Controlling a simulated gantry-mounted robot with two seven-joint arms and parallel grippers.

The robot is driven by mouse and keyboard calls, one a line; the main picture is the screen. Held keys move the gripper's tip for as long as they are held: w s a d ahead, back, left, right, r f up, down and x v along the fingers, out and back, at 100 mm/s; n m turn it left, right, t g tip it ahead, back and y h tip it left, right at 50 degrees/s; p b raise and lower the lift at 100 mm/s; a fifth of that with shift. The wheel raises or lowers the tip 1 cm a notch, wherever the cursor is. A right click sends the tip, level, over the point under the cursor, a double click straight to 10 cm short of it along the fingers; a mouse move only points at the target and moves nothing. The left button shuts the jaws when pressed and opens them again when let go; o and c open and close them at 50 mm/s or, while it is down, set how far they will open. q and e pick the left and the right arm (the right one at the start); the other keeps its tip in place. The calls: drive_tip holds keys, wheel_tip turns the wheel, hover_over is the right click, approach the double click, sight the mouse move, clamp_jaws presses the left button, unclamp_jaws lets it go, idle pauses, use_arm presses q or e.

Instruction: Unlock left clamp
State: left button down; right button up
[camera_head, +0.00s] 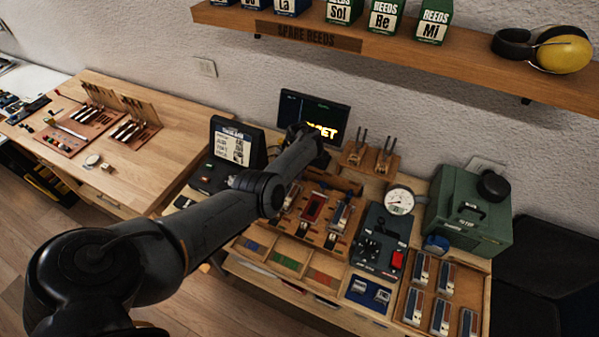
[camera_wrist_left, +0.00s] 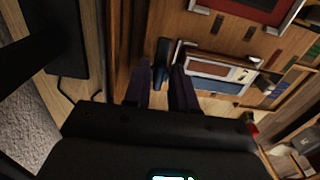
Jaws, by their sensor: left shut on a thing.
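My left gripper (camera_wrist_left: 162,88) points at the wooden work board (camera_wrist_left: 205,55), one dark finger on each side of a narrow blue-grey upright piece. This piece looks like the lever of the left clamp (camera_wrist_left: 160,62), and the fingers are shut on it. Right beside it lies a silver plate with white, red and blue parts (camera_wrist_left: 217,72). In the head view my left arm reaches over the bench and hides the fingers and the left clamp. The board (camera_head: 318,238) there carries a red piece (camera_head: 313,208) and a silver-blue piece (camera_head: 341,214). My right gripper is not in view.
A small screen (camera_head: 235,143) and a monitor (camera_head: 313,113) stand behind the board. A dial gauge (camera_head: 399,201), a black device with a red button (camera_head: 380,243) and a green case (camera_head: 468,213) stand to the right. Compartments (camera_head: 288,262) line the front. A shelf (camera_head: 420,53) hangs above.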

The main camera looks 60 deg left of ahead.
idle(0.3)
use_arm(q)
drive_tip(key=c, duration=1)
unclamp_jaws()
drive_tip(key=shift+o, duration=0.2)
drive_tip(key=shift+r, duration=0.25)
wheel_tip(320, 180, up, 10)
drive_tip(key=p, duration=0.4)
drive_tip(key=shift+r, duration=0.15)
